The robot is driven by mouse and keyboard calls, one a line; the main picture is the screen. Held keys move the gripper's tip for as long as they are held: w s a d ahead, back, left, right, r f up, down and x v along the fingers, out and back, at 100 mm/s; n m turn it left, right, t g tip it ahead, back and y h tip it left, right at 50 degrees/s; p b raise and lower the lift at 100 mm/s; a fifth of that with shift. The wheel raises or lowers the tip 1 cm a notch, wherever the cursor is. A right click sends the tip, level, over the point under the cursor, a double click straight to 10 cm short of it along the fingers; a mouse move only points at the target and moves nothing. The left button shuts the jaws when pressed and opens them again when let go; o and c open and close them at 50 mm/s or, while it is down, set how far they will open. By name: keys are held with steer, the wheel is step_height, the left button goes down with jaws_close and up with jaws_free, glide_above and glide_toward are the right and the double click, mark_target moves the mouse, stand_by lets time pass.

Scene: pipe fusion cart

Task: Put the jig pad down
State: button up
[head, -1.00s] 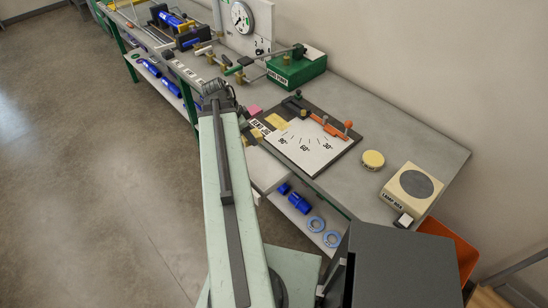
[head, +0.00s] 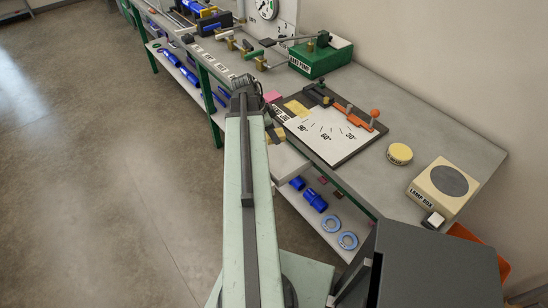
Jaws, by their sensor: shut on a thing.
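My gripper (head: 268,127) is at the far end of my pale green arm, beside the front edge of the bench. The arm's end hides most of it. It is shut on a small tan piece (head: 276,136), apparently the jig pad, of which only a little shows. The bend jig board (head: 329,142), white with angle marks and a dark border, lies on the bench just right of my gripper. A yellow pad (head: 297,107) lies at the board's upper left corner. Whether the held piece touches anything is hidden.
A pink block (head: 272,96) is behind the gripper. A green box (head: 320,58), a round yellow tin (head: 400,153) and a cream lamp box (head: 441,187) stand on the bench. Blue fittings (head: 315,200) lie on the lower shelf. Bare bench (head: 420,120) shows right of the board.

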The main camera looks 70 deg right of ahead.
mark_target(277, 153)
step_height(277, 153, down, 8)
steer(key=b, duration=0.6)
steer(key=shift+r, duration=0.25)
steer(key=shift+f, duration=0.15)
steer(key=o, duration=1.2)
steer(key=shift+r+p, duration=0.35)
steer(key=shift+p, duration=0.05)
steer(key=p+v, duration=1)
steer(key=v, duration=0.1)
steer(key=shift+r+p, duration=0.3)
steer(key=shift+p, duration=0.05)
